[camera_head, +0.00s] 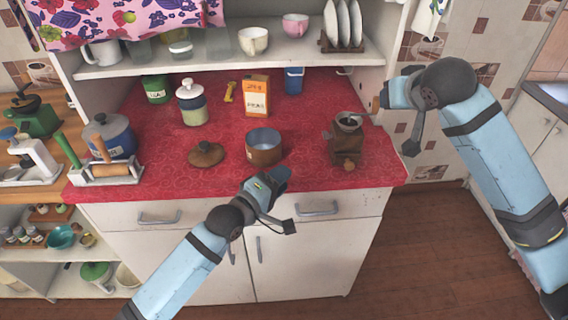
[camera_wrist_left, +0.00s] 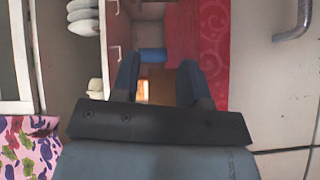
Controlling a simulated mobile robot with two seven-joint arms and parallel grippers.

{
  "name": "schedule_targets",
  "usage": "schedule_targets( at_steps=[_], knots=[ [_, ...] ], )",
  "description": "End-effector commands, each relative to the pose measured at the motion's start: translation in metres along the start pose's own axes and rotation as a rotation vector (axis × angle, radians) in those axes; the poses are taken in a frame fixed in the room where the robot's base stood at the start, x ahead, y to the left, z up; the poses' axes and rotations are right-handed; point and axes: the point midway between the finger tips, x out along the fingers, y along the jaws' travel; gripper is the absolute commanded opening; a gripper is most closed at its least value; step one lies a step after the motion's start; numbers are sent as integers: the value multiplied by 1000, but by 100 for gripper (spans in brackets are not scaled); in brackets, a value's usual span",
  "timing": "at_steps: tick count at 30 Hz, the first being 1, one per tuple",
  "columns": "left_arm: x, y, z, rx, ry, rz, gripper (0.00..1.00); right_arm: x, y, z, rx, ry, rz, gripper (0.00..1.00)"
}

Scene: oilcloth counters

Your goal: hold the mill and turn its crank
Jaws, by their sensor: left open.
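The mill (camera_head: 343,146) is a brown wooden box with a grey metal bowl on top. It stands upright at the right end of the red counter. Its crank (camera_head: 358,115) reaches out to the right, with a wooden knob (camera_head: 376,104) at its end. My right gripper (camera_head: 382,98) is at the knob; whether its fingers are shut on it is hidden. My left gripper (camera_head: 282,176) is in front of the counter's edge, left of the mill and apart from it. In the left wrist view its two fingers (camera_wrist_left: 157,78) are spread with nothing held between them.
A copper pot (camera_head: 263,148) and a brown lid (camera_head: 206,154) are left of the mill. Behind are an orange box (camera_head: 256,97), a blue container (camera_head: 293,81) and a lidded jar (camera_head: 192,104). A shelf (camera_head: 290,57) overhangs the back. Drawer handles (camera_head: 317,209) stick out in front.

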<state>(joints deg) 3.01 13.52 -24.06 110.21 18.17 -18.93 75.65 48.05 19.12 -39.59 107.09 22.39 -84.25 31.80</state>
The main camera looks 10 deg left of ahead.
Motion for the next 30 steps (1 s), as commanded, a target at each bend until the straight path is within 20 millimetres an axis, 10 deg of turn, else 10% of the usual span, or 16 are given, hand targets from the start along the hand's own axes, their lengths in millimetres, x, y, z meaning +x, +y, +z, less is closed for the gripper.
schedule_targets(
  at_steps=[6, 30],
  knots=[
    [21, 27, -12, -162, -20, 36, 41, 0, 0, 0, 0, 0, 0, 43],
    [145, 33, -10, -184, -23, 37, 41, 0, 0, 0, 0, 0, 0, 43]
  ],
)
